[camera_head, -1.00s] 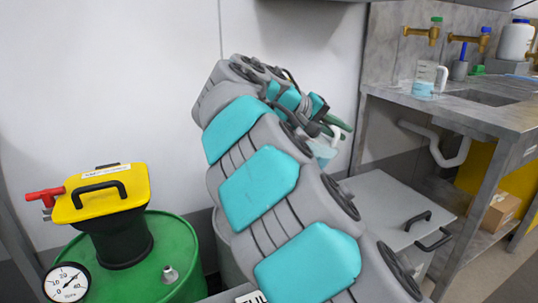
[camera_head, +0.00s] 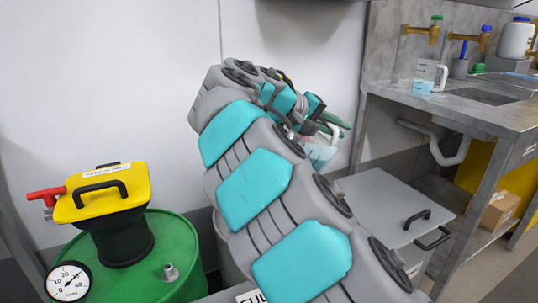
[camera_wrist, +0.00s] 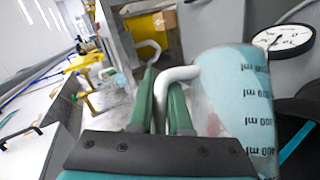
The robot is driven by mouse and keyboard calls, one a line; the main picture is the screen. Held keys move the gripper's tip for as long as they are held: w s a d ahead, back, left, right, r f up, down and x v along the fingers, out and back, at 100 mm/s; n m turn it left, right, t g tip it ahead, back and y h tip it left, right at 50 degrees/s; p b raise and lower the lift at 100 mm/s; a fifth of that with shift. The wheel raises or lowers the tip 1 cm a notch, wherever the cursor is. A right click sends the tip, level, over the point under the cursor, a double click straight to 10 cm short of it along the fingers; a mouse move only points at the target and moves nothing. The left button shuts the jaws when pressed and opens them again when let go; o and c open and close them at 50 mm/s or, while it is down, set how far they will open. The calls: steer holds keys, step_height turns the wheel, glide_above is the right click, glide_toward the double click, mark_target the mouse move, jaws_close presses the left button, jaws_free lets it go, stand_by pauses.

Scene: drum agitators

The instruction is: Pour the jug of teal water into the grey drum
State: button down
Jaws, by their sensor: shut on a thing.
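My gripper (camera_head: 338,126) is at the far end of my arm in the head view, right of centre. In the wrist view its green fingers (camera_wrist: 160,108) are shut on the white handle of the jug (camera_wrist: 232,100). The jug is clear, with dark volume marks and pale teal water. In the head view only a small part of the jug (camera_head: 321,153) shows below the gripper; I cannot tell its exact tilt. A grey drum (camera_head: 226,262) shows as a sliver between the green drum and my arm. Its top is mostly hidden by my arm.
A green drum (camera_head: 190,245) with a yellow-topped agitator (camera_head: 105,190) and gauge stands left. A grey lidded box (camera_head: 385,205) stands right of my arm. The sink counter (camera_head: 465,112) at right holds another jug (camera_head: 424,82). A gauge (camera_wrist: 284,38) shows in the wrist view.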

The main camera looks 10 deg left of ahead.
steer(key=shift+w+a+r+n+h, duration=0.15)
steer(key=shift+a+r+n+h, duration=0.2)
steer(key=shift+r, duration=0.2)
steer(key=shift+w+a+r+n+h, duration=0.1)
steer(key=shift+a+r+n+h, duration=0.2)
steer(key=shift+r+h, duration=0.2)
stand_by(1.6)
steer(key=shift+w+a+r+h, duration=0.1)
steer(key=shift+w+a+h, duration=0.2)
steer(key=shift+a, duration=0.35)
steer(key=shift+a+n, duration=0.25)
steer(key=shift+a, duration=0.05)
steer(key=shift+w+a+r+h, duration=0.1)
steer(key=shift+w+a+h, duration=0.1)
steer(key=shift+a+h, duration=0.25)
steer(key=shift+w+a+r+n+h, duration=0.2)
steer(key=shift+a+r+n+h, duration=0.15)
steer(key=shift+a+n, duration=0.2)
steer(key=shift+r, duration=0.15)
steer(key=shift+d+m, duration=0.25)
steer(key=shift+d, duration=0.15)
steer(key=shift+s+d+f+m+y, duration=0.35)
steer(key=shift+d+f+y, duration=0.25)
steer(key=shift+d+y, duration=0.1)
steer(key=shift+d, duration=0.1)
